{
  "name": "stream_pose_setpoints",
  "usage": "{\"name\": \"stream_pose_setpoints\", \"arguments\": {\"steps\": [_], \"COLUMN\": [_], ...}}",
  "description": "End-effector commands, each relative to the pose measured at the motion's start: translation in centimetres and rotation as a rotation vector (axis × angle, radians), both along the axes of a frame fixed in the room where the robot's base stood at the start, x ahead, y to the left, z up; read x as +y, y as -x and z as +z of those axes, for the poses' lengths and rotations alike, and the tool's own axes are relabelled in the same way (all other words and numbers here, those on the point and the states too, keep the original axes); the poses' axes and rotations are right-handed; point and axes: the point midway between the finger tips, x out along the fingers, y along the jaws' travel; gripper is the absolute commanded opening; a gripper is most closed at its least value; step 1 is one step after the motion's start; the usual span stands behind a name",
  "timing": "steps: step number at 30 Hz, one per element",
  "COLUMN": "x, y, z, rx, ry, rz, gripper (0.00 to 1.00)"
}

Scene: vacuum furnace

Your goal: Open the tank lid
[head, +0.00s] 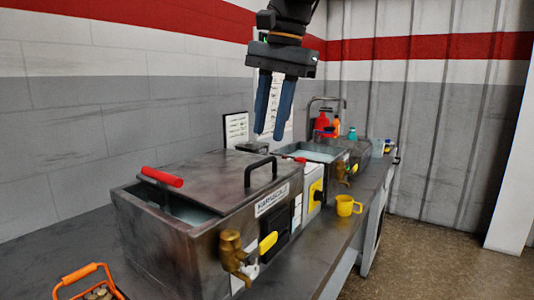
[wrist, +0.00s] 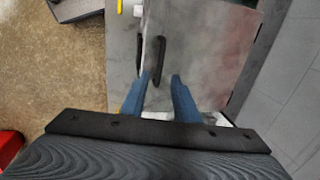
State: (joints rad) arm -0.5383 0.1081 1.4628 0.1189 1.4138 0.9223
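The steel tank (head: 172,243) stands on the bench at the front left. Its flat metal lid (head: 205,183) lies over most of the top; a strip at the left end is uncovered and shows pale liquid. A black loop handle (head: 258,170) stands on the lid near its front edge. My gripper (head: 268,136) hangs above the lid, with its blue fingers pointing down, apart and empty. In the wrist view the lid (wrist: 205,50) lies below, and the black handle (wrist: 160,62) shows between and beyond the fingertips (wrist: 160,77), nearer the left one.
A red bar (head: 162,177) sits at the tank's left end. A brass tap (head: 233,252) juts from its front. A yellow mug (head: 347,206), a second tank (head: 312,152) and several bottles stand farther right. An orange-handled carrier (head: 85,275) is at front left. The air around my gripper is clear.

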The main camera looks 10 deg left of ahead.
Motion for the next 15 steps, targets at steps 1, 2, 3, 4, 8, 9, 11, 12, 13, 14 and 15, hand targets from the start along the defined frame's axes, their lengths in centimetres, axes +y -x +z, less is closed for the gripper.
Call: {"name": "stream_pose_setpoints", "arguments": {"steps": [1, 2, 3, 4, 8, 9, 11, 12, 13, 14, 15], "x": [0.1, 0.2, 0.3, 0.4, 0.7, 0.8, 0.8, 0.9, 0.9, 0.9, 0.9], "y": [0.0, -0.1, -0.1, -0.1, -0.3, -0.4, -0.4, -0.4, -0.4, -0.4, -0.4], "z": [-0.9, -1.4, -2.1, -2.5, -4.2, -4.6, -5.1, -5.3, -5.4, -5.5, -5.6], "rx": [0.003, 0.003, 0.002, 0.003, 0.002, 0.0, 0.002, 0.001, 0.0, 0.0, -0.001], "ry": [0.001, 0.002, 0.001, 0.002, 0.001, 0.001, 0.001, 0.002, 0.001, 0.001, 0.0], "rz": [0.0, 0.0, 0.0, 0.0, 0.0, 0.0, 0.0, 0.0, 0.0, 0.0, 0.0], "gripper": [0.28, 0.28, 0.28, 0.28, 0.28, 0.28, 0.28, 0.28, 0.28, 0.28, 0.28]}}
